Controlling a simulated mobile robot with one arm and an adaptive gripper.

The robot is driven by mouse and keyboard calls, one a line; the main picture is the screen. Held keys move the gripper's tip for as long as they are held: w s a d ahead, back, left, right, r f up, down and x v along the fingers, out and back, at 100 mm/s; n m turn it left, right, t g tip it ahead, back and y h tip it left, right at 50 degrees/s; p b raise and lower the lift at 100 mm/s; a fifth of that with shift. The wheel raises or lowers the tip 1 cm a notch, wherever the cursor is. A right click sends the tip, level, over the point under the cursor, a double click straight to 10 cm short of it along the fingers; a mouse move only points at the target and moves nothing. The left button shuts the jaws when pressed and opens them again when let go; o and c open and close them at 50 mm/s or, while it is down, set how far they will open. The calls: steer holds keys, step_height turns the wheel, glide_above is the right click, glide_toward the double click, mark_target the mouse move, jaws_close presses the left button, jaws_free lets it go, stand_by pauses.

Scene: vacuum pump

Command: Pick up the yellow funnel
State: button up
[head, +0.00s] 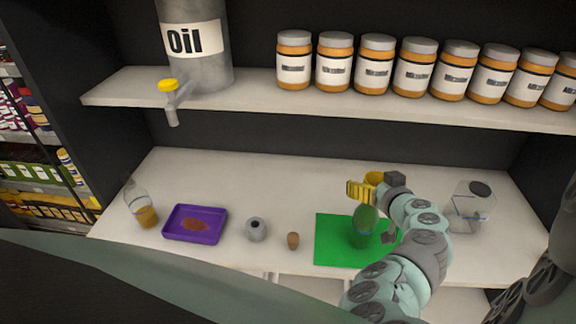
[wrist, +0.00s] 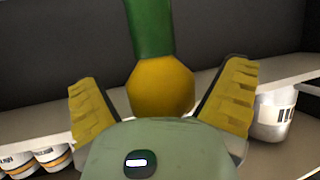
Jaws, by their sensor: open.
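The yellow funnel (head: 373,177) shows in the head view as a small rounded yellow shape, partly hidden by my gripper. In the wrist view the funnel (wrist: 160,88) lies between the two yellow-padded fingers, with a visible gap on each side. My gripper (head: 378,185) is open around it; it also shows in the wrist view (wrist: 163,85). A dark green rounded object (head: 364,226) stands on the green mat (head: 334,225). A green cylinder (wrist: 149,28) meets the yellow shape in the wrist view; whether they touch cannot be told.
A purple tray (head: 177,230), a bottle with amber liquid (head: 146,215), a grey round part (head: 256,229) and a small brown piece (head: 293,241) lie left. A clear container (head: 471,212) stands right of my arm. The shelf (head: 255,96) with jars overhangs the back.

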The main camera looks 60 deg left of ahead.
steer(key=c, duration=1.2)
steer(key=shift+r, duration=0.15)
